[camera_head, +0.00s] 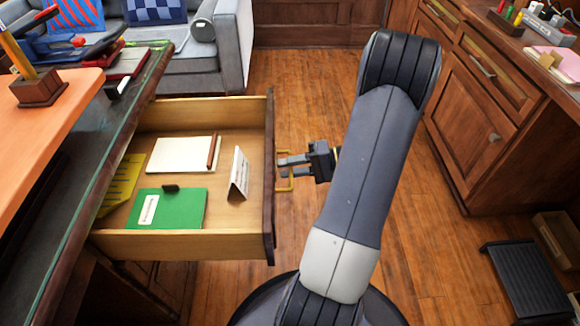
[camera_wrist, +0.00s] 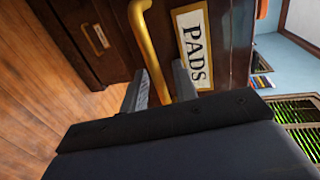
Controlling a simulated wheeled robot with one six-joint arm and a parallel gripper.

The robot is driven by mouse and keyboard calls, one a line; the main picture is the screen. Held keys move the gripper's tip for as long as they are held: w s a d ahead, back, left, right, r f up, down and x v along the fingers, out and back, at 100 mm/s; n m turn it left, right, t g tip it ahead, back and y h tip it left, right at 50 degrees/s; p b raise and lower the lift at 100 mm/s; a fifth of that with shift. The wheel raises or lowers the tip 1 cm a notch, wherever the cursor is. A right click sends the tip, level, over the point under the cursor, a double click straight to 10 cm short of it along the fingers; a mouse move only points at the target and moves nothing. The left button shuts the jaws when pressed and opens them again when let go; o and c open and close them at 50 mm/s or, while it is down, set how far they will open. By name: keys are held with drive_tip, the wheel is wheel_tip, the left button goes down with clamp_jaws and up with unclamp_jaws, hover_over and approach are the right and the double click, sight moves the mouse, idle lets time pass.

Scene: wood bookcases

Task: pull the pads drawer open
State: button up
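The pads drawer (camera_head: 182,244) stands well out from the dark desk in the head view, with its inside showing. A white notepad, a green book, a yellow pad and a folded card lie in it. Its front carries a PADS label (camera_wrist: 194,50) in the wrist view. The brass handle (camera_wrist: 150,52) shows there between my gripper's fingers (camera_wrist: 161,88), and the handle is also seen in the head view (camera_head: 284,184). My gripper (camera_head: 284,168) is at the handle, with one finger on each side of it. Whether the fingers press on the handle is not clear.
The desk top (camera_head: 105,135) with a pencil holder (camera_head: 38,88) is at left. A grey sofa (camera_head: 200,65) is behind. A wood cabinet (camera_head: 490,110) stands at right, with a black step stool (camera_head: 525,280) near it. Wood floor (camera_head: 300,85) is clear between.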

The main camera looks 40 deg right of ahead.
drive_tip(key=shift+s+d+r, duration=0.1)
drive_tip(key=p+v, duration=0.2)
drive_tip(key=v, duration=0.8)
drive_tip(key=shift+s+d, duration=0.15)
drive_tip(key=shift+d, duration=0.05)
drive_tip(key=b+x, duration=0.2)
drive_tip(key=x, duration=0.8)
drive_tip(key=shift+w+a, duration=0.2)
drive_tip(key=shift+a, duration=0.05)
drive_tip(key=shift+w+a, duration=0.2)
drive_tip(key=shift+a, duration=0.1)
